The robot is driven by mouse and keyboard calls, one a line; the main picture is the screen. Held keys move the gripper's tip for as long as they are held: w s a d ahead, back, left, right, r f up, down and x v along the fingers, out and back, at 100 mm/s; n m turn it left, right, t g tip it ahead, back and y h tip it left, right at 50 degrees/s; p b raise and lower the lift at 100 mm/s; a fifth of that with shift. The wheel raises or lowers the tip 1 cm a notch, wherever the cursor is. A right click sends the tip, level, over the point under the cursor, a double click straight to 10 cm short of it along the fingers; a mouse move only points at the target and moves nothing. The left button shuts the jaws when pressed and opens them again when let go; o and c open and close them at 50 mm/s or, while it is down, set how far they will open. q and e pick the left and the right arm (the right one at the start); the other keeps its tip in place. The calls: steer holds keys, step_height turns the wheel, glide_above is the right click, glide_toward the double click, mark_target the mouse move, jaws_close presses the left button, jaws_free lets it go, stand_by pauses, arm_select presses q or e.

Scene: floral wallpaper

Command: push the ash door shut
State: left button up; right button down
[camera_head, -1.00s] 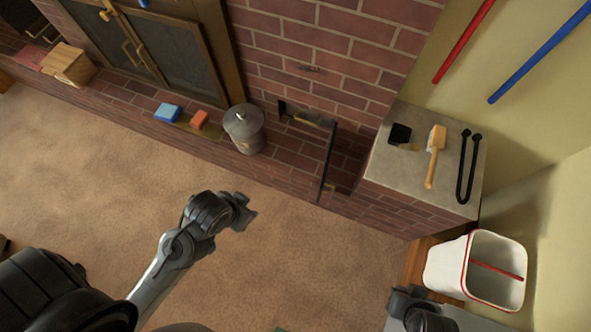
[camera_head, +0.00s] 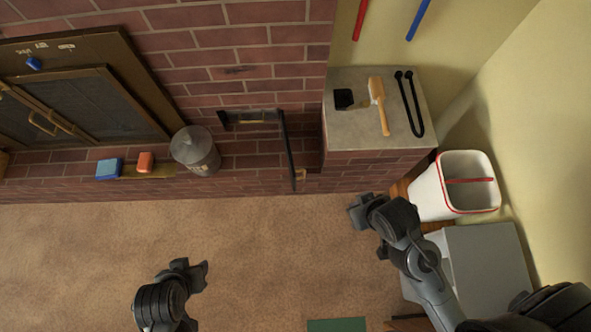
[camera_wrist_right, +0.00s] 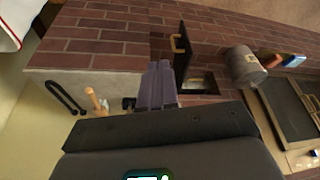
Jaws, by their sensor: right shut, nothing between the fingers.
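The ash door (camera_head: 288,148) is a dark panel standing open, seen nearly edge-on in the head view. It juts out from the brick wall beside the ash opening (camera_head: 254,117). In the right wrist view the door (camera_wrist_right: 181,55) shows its face with a brass handle. My right gripper (camera_head: 356,211) is shut and empty, in front of the hearth and to the right of the door, apart from it. Its closed fingers (camera_wrist_right: 157,84) also show in the right wrist view. My left gripper (camera_head: 197,272) is over the carpet, far from the door; its jaw gap is unclear.
A lidded metal bucket (camera_head: 195,151) stands on the hearth left of the door. Blue and orange blocks (camera_head: 109,168) lie further left. The stone-topped ledge (camera_head: 352,121) on the right holds a brush and tongs. A white bin (camera_head: 427,195) stands right of my right gripper.

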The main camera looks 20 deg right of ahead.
steer(key=w+a+f+m+t+y, duration=0.25)
steer(key=a+f+y, duration=0.25)
steer(key=a+f, duration=0.7)
step_height(320, 180, down, 10)
steer(key=s+a+g+y+b, duration=0.1)
steer(key=a+g+y+b, duration=0.1)
steer(key=g+y+b, duration=0.25)
steer(key=w+d+f+g+b, duration=0.1)
steer(key=w+d, duration=0.3)
steer(key=d, duration=0.3)
steer(key=w+d+g+b, duration=0.1)
steer(key=w+d, duration=0.3)
steer(key=d, duration=0.3)
steer(key=w+d+r+t+b, duration=0.15)
steer(key=w+d+r, duration=0.35)
steer(key=w, duration=0.5)
steer(key=b, duration=0.5)
glide_above(304, 173)
steer(key=s+a, duration=0.1)
steer(key=s, duration=0.1)
steer(key=shift+h, duration=0.35)
steer(key=shift+s+f, duration=0.1)
steer(key=shift+f, duration=2.9)
